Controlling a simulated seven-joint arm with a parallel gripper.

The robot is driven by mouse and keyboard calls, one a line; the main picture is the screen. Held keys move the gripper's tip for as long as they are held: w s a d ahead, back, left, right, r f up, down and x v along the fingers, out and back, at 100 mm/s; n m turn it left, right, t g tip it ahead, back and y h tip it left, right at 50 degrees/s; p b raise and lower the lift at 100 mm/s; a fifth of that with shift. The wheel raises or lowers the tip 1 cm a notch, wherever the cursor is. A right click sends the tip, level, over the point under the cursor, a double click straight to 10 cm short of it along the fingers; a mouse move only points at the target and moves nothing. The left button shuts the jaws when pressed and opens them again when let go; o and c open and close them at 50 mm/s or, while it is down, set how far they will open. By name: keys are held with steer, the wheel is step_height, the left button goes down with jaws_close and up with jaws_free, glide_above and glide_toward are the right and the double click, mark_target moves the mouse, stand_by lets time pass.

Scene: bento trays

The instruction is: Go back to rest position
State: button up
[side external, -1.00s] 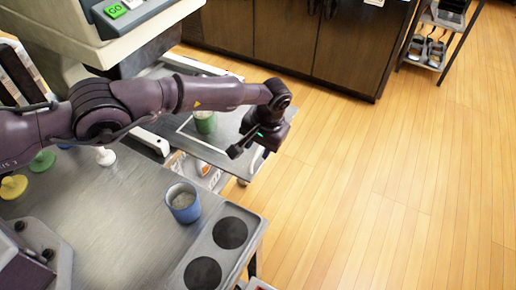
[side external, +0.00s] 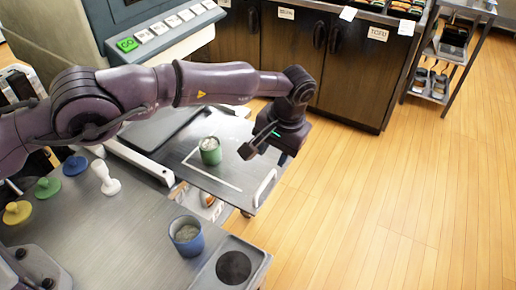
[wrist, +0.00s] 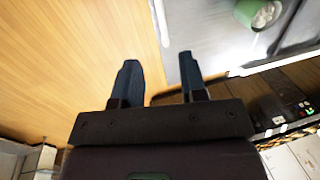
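My gripper (side external: 259,142) is raised above the right part of the metal surface in the side external view, near its edge over the floor. In the wrist view my gripper (wrist: 157,75) has its two fingers spread apart with only floor between them, so it is open and empty. A green cup (side external: 210,151) with pale contents stands upright inside a white outline on the lower tray surface, left of my gripper and apart from it. It also shows at the top of the wrist view (wrist: 246,12). A blue cup (side external: 186,237) with pale contents stands upright on the nearer counter.
A machine with a green GO button (side external: 127,44) is behind my arm. Dark cabinets (side external: 290,55) line the back. The wooden floor (side external: 400,200) at right is clear.

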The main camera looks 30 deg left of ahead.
steer(key=s+a+r+m+h, duration=0.2)
steer(key=s+a+r, duration=1.1)
steer(key=a+r, duration=0.4)
steer(key=s+a+r+n+t, duration=0.1)
steer(key=s+a+r, duration=0.3)
steer(key=s, duration=0.5)
steer(key=s+a+r+n+t, duration=0.1)
steer(key=s+a+r+t, duration=0.3)
steer(key=s, duration=0.5)
steer(key=shift+s+a+r+t, duration=0.2)
steer(key=shift+a+r+t, duration=0.1)
steer(key=shift+a+r, duration=0.45)
